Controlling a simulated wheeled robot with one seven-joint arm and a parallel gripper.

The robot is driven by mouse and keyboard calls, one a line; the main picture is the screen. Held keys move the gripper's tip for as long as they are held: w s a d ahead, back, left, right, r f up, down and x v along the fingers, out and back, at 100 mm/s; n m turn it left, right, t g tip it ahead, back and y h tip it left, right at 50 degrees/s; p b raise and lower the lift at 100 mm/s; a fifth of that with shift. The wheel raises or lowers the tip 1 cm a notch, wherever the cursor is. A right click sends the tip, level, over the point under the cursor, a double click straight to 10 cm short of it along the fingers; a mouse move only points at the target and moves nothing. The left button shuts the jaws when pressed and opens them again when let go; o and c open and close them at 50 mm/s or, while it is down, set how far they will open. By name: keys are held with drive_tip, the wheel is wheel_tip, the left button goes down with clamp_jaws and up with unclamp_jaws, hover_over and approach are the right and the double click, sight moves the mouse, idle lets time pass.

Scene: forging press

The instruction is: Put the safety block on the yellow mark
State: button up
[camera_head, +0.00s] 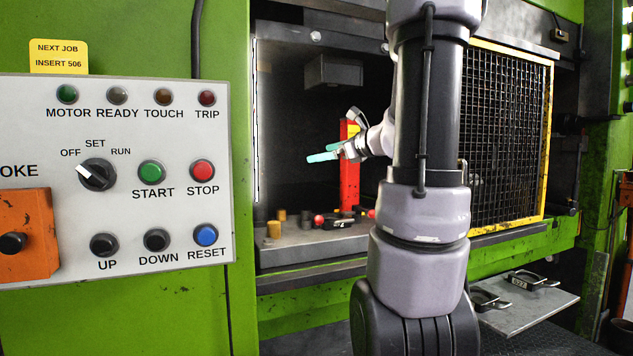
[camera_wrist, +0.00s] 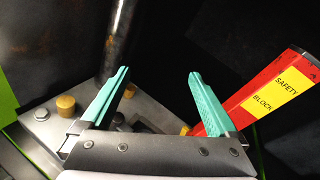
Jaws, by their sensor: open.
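The safety block (camera_head: 349,185) is a tall red bar with a yellow label, standing upright inside the press opening. In the wrist view the safety block (camera_wrist: 283,92) shows at the right, outside the right finger. My gripper (camera_head: 322,157) is in the opening at the block's upper part, its teal fingers pointing left and partly covering the block. In the wrist view my gripper (camera_wrist: 160,85) is open with nothing between the fingers. A small yellow patch (camera_wrist: 186,130) shows by the right finger; I cannot tell if it is the yellow mark. The block's foot is hidden there.
The press bed (camera_head: 300,252) carries brass-coloured pegs (camera_head: 274,229) and a dark part with a red end (camera_head: 318,220). A dark round column (camera_wrist: 117,40) stands beyond the left finger. A yellow-framed mesh guard (camera_head: 510,130) is at right; a control panel (camera_head: 125,220) is at left.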

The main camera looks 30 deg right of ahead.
drive_tip(key=s+a+f+n+g+y, duration=0.15)
drive_tip(key=s+a+n+g, duration=0.25)
drive_tip(key=s+a+n, duration=0.4)
drive_tip(key=s+a+f+n+g, duration=0.25)
drive_tip(key=s+a+n, duration=0.3)
drive_tip(key=a, duration=0.35)
drive_tip(key=s+f+n+g+h, duration=0.1)
drive_tip(key=s+n+h, duration=0.3)
drive_tip(key=s+n, duration=0.4)
drive_tip(key=shift+f+n+h, duration=0.35)
drive_tip(key=shift+f+n, duration=0.35)
drive_tip(key=shift+n, duration=0.55)
